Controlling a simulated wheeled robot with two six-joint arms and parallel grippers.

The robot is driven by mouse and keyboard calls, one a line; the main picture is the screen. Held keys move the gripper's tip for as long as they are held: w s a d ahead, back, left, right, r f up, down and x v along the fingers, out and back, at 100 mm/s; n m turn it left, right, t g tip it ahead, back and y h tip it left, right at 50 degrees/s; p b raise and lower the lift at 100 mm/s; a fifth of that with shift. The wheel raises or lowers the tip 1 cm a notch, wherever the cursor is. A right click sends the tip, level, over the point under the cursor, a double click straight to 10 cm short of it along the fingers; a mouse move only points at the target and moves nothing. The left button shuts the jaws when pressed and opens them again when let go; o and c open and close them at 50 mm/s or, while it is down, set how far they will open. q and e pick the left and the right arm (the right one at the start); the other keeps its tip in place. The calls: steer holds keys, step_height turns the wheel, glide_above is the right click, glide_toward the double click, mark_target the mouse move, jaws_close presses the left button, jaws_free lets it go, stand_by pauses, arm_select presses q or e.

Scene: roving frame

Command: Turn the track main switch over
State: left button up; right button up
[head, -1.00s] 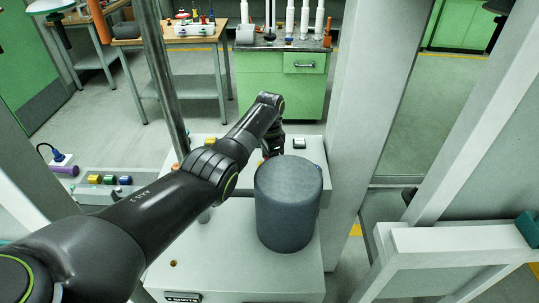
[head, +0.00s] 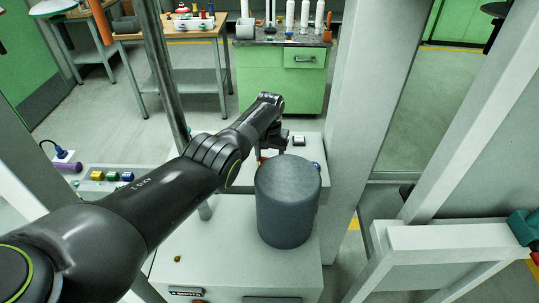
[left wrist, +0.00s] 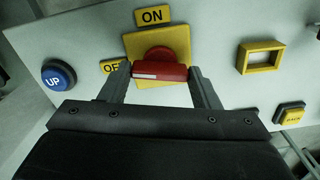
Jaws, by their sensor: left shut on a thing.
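The main switch is a red rotary handle (left wrist: 160,74) on a square yellow plate (left wrist: 179,39), seen in the left wrist view. The handle lies nearly level, its white mark on the left half, toward the OFF label (left wrist: 110,66). The ON label (left wrist: 154,16) is above the plate. My left gripper (left wrist: 162,76) is shut on the handle, one finger at each end. OFF is partly covered by a finger. In the head view my left gripper (head: 272,142) is at the pale console, partly behind a dark grey cylinder. My right gripper is not in view.
The dark grey cylinder (head: 288,205) stands close to my gripper. A metal pole (head: 168,80) rises beside my left arm.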

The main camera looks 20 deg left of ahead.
arm_select(q)
steer(key=shift+r+n, duration=0.1)
steer(key=shift+n, duration=1.2)
steer(key=o, duration=1)
steer(key=shift+r+p, duration=0.45)
steer(key=shift+r, duration=0.15)
step_height(320, 180, up, 5)
steer(key=shift+r+p, duration=0.2)
steer(key=shift+p, duration=0.2)
steer(key=shift+r+b, duration=1.15)
steer(key=shift+r, duration=4.2)
